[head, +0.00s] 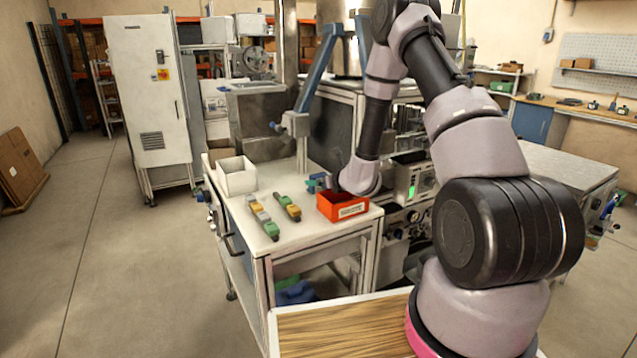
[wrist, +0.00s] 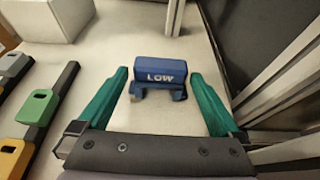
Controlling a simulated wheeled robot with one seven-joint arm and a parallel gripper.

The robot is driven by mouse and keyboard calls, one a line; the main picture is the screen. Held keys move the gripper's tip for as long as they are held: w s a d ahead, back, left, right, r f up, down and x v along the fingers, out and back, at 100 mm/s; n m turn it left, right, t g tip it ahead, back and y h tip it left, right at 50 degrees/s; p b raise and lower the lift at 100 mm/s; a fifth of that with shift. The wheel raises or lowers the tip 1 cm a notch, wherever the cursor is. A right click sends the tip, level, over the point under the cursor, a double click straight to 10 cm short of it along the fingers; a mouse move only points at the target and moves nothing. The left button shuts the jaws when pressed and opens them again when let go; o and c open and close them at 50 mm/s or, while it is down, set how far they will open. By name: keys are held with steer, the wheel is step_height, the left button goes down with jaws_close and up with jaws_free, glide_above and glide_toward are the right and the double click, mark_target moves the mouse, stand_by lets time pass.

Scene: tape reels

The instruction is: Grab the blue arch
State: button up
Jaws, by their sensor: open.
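The blue arch (wrist: 160,72) is a small blue block with the word LOW in white and two short feet. It stands on the pale tabletop (wrist: 125,30) in the wrist view. My gripper (wrist: 158,76) is open, with one teal finger on each side of the arch. A gap shows between each finger and the arch, so neither finger appears to touch it. In the head view, a small patch of blue (head: 314,187) shows beside my wrist, behind the orange bin; my arm and the bin hide much of that spot.
The orange bin (head: 341,206) stands near the table's front right. Two rails with green and yellow pieces (head: 262,216) lie left of it. A white box (head: 237,177) stands at the far left corner. Dark machine frames (wrist: 275,60) rise close on the right in the wrist view.

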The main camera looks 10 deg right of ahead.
steer(key=c, duration=1.2)
steer(key=shift+r, duration=0.15)
steer(key=shift+c, duration=0.2)
